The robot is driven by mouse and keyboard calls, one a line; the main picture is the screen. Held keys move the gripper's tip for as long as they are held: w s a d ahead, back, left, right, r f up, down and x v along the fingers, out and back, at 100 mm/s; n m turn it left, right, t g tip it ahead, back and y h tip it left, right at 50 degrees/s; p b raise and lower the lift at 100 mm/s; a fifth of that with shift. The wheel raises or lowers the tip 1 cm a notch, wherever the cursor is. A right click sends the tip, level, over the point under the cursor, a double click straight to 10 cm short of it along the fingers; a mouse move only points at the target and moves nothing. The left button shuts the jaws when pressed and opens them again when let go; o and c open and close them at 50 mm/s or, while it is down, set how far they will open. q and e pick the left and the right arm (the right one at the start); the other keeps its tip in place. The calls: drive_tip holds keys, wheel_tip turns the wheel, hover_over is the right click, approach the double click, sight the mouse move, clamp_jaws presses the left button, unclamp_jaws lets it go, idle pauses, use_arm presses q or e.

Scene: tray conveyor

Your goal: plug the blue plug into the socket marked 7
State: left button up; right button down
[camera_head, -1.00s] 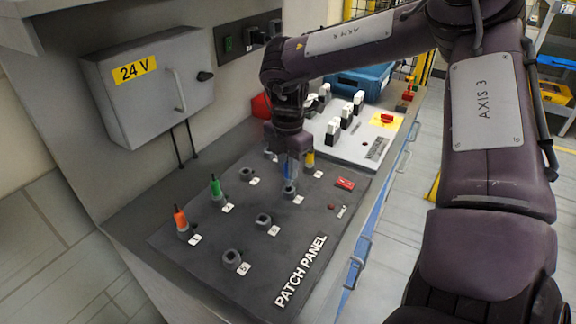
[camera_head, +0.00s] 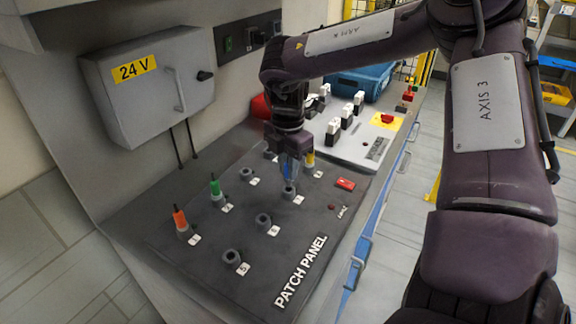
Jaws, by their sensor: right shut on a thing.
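My right gripper (camera_head: 289,164) points down over the patch panel (camera_head: 205,262), shut on the blue plug (camera_head: 290,174). The plug is upright and mostly hidden by the fingers. Its lower end is at a grey socket (camera_head: 289,193) in the panel's right part; I cannot tell how deep it sits. The white label (camera_head: 299,199) beside this socket is too small to read surely. My left gripper is not in view.
An orange plug (camera_head: 180,219), a green plug (camera_head: 215,187) and a yellow plug (camera_head: 310,158) stand in other sockets. Empty sockets (camera_head: 263,220) lie nearer. A red part (camera_head: 345,184) is right of the gripper. The 24 V cabinet (camera_head: 150,85) hangs on the wall at left.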

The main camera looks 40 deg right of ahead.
drive_tip(key=shift+f+b, duration=1.45)
drive_tip(key=shift+f, duration=0.15)
drive_tip(key=c, duration=1.2)
unclamp_jaws()
drive_tip(key=shift+c, duration=0.2)
wheel_tip(320, 180, up, 8)
drive_tip(key=shift+f+b, duration=0.1)
drive_tip(key=shift+b, duration=0.25)
